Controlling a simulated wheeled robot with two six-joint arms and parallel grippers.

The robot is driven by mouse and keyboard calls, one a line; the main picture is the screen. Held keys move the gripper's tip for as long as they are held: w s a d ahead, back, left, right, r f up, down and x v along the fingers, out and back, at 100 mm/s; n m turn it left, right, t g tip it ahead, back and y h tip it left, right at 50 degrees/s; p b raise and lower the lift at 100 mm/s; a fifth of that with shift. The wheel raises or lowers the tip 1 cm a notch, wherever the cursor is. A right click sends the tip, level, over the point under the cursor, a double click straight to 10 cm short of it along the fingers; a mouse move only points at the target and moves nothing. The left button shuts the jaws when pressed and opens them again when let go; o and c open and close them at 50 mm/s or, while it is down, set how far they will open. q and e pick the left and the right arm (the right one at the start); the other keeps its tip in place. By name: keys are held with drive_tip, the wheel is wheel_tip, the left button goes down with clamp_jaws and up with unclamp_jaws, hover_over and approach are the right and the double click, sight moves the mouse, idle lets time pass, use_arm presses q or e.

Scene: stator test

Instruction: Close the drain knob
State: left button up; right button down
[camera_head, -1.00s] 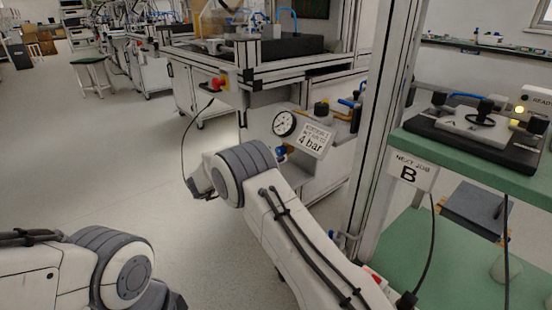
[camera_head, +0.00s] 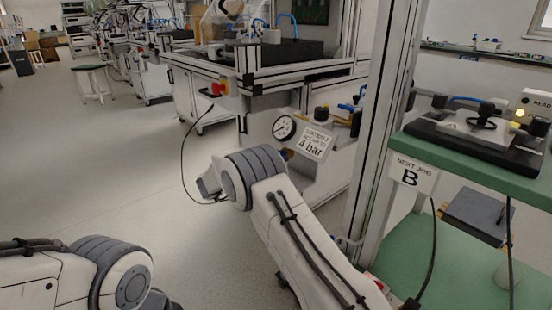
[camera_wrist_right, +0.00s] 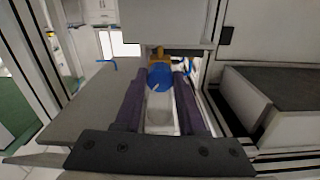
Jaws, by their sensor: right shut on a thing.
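The drain knob (camera_wrist_right: 159,77) is blue, on a brass-coloured fitting, in the right wrist view. The two dark fingers of my right gripper (camera_wrist_right: 158,84) are shut on it, one on each side. In the head view my right wrist (camera_head: 250,175) is in front of the air unit below the pressure gauge (camera_head: 284,127). It hides the fingers and most of the knob there. My left arm (camera_head: 120,275) shows at the lower left; its gripper is out of frame.
A "4 bar" sign (camera_head: 315,143) hangs beside the gauge. An aluminium post (camera_head: 385,120) and a green-topped bench (camera_head: 470,165) with a "Next job B" sign (camera_head: 411,172) stand to the right. The floor (camera_head: 120,170) at left is clear.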

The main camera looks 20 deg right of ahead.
drive_tip(key=shift+m+p, duration=0.5)
drive_tip(key=shift+m, duration=2.8)
drive_tip(key=shift+a, duration=0.1)
drive_tip(key=c, duration=0.5)
unclamp_jaws()
drive_tip(key=p+v, duration=0.3)
drive_tip(key=v, duration=0.7)
drive_tip(key=shift+a, duration=0.2)
